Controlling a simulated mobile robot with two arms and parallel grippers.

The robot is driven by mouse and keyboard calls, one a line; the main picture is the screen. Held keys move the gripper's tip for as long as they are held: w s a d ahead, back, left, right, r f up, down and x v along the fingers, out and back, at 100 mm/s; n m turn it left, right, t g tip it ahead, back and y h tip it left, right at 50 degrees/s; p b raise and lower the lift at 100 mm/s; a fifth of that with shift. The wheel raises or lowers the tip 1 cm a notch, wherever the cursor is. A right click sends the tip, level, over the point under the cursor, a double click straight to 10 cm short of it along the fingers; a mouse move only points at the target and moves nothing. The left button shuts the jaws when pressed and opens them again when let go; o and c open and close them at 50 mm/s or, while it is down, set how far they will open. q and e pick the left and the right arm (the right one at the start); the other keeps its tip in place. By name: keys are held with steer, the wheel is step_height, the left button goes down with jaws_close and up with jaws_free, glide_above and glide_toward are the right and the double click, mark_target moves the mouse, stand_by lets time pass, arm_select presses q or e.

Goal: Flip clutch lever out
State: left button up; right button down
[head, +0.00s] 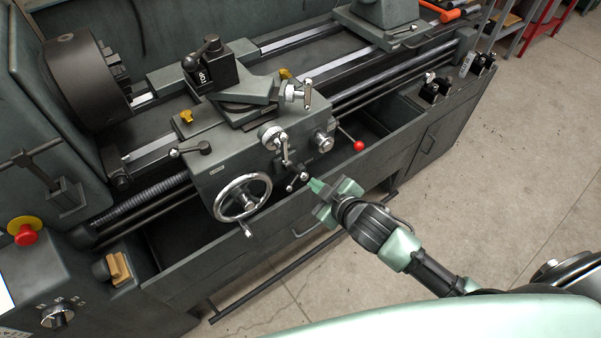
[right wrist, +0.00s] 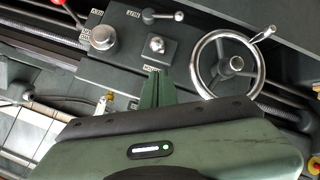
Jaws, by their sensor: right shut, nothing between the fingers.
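The lathe's apron (head: 232,170) carries several levers, and no readable label tells which is the clutch lever. A short lever with a dark knob (head: 298,182) sits low on the apron's front. A longer chrome lever (head: 285,150) is above it. A red-balled lever (head: 358,146) stands out to the right. My right gripper (head: 315,186) is shut and empty, just right of the short lever in the head view; contact cannot be told. In the right wrist view its green fingers (right wrist: 156,88) point at the apron, below a chrome knob (right wrist: 156,46) and a small lever (right wrist: 164,16). My left gripper is not in view.
The chrome handwheel (head: 243,197) is left of the gripper and shows large in the right wrist view (right wrist: 227,63). A chrome dial (right wrist: 102,37) is also close. The chip tray's front wall (head: 325,215) runs below the gripper. Open concrete floor (head: 500,180) lies to the right.

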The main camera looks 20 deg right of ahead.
mark_target(301, 175)
steer(key=p+x, duration=0.1)
steer(key=x, duration=0.7)
steer(key=shift+w, duration=0.1)
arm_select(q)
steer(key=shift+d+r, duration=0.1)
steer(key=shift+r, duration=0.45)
arm_select(e)
steer(key=shift+w+a+f, duration=0.2)
steer(key=shift+w+f, duration=0.25)
steer(key=shift+w, duration=0.1)
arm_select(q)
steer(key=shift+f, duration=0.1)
